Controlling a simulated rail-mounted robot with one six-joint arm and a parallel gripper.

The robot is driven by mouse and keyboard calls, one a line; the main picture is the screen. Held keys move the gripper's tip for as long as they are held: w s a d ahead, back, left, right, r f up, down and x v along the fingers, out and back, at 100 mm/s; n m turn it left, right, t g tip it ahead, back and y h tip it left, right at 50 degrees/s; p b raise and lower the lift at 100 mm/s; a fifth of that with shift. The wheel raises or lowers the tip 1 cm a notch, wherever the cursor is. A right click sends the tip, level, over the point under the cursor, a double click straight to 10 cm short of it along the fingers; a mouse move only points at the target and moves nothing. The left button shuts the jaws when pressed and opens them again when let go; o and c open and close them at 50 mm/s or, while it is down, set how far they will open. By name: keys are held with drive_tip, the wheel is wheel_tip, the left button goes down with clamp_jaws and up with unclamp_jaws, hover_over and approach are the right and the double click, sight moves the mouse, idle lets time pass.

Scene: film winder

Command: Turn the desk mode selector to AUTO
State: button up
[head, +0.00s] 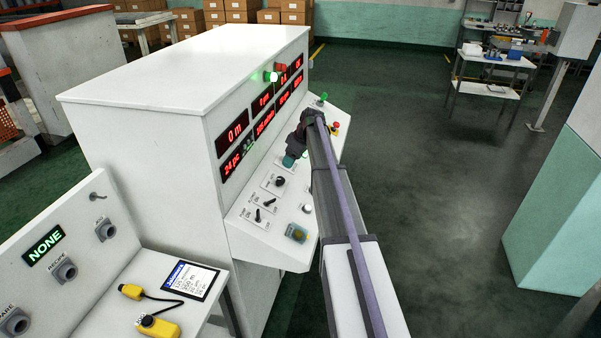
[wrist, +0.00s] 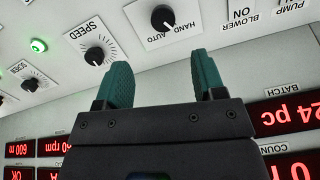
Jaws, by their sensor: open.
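The mode selector is a black knob (wrist: 162,17) on a white plate marked HAND and AUTO, upside down at the top of the wrist view. In the head view, a black knob (head: 280,181) on the sloping desk panel appears to be this selector. My gripper (wrist: 159,57) has two teal fingers, spread apart with nothing between them. The selector lies beyond the fingertips, roughly in line with the gap, and is not gripped. In the head view my gripper (head: 291,158) is over the panel, just above that knob.
The SPEED knob (wrist: 94,56) is close to one finger. A lit green button (wrist: 38,45) lies farther off. Pump and blower switches (head: 264,208) and a yellow button (head: 297,234) sit lower on the panel. Red displays (head: 236,134) rise behind it.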

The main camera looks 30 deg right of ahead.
sight(281, 179)
drive_tip(key=b+x, duration=1)
drive_tip(key=x, duration=0.1)
drive_tip(key=shift+s+a, duration=0.1)
drive_tip(key=shift+a, duration=0.1)
drive_tip(key=shift+r, duration=0.15)
drive_tip(key=c, duration=0.9)
